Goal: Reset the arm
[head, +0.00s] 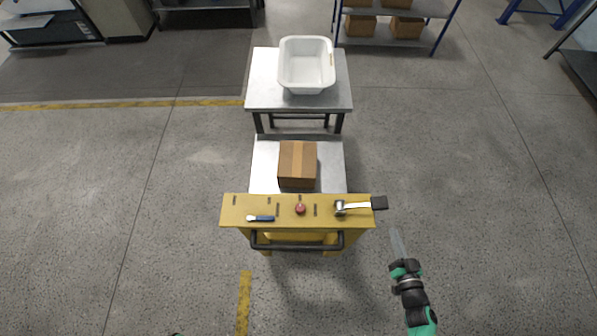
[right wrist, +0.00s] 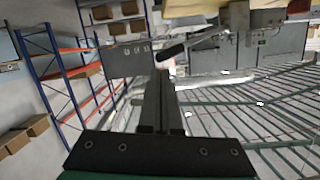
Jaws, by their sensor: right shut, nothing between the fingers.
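My right gripper (head: 397,243) hangs over bare floor to the right of the yellow trolley in the head view. Its fingers are closed together, with nothing between them.
The floor to either side is clear.

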